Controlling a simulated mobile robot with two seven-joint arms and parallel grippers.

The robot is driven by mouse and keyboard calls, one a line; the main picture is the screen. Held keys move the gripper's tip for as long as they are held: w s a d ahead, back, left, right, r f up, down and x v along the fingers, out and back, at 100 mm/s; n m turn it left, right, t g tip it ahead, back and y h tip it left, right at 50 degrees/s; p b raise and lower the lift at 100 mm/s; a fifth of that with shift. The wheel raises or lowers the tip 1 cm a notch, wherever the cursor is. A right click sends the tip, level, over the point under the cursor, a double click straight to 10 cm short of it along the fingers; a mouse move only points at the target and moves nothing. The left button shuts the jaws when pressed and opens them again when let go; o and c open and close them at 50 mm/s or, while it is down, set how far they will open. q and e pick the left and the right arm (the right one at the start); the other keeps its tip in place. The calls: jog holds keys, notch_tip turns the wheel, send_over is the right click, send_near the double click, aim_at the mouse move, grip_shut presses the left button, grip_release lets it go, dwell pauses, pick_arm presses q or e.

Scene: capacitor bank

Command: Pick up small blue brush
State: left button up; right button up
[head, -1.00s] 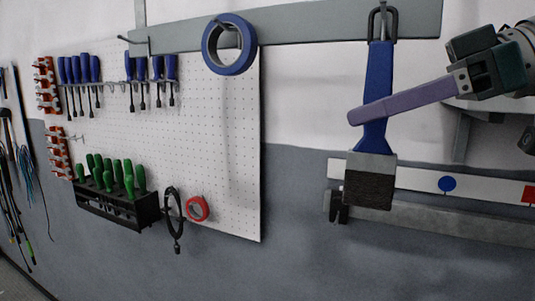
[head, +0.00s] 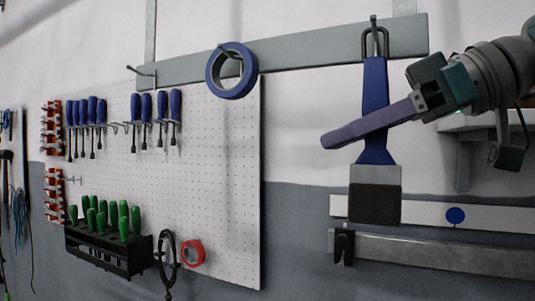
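A brush with a blue handle (head: 375,92), a grey metal ferrule and dark bristles (head: 375,205) hangs upright in the head view. The wire loop at its top is on a hook of the grey wall rail. My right gripper (head: 345,135) comes in from the right. One long purple finger crosses in front of the lower handle, and its tip reaches past the handle's left side. The second finger is not clearly seen, so I cannot tell whether the gripper is closed on the handle. My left gripper is not in view.
A blue tape roll (head: 231,70) hangs left of the brush on the grey rail (head: 310,54). A white pegboard (head: 225,180) holds blue screwdrivers, green-handled tools (head: 112,215) and red tape (head: 193,253). A metal bar (head: 430,252) runs below the brush.

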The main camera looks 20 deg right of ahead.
grip_shut()
jog(key=shift+r, duration=0.15)
dwell(0.4)
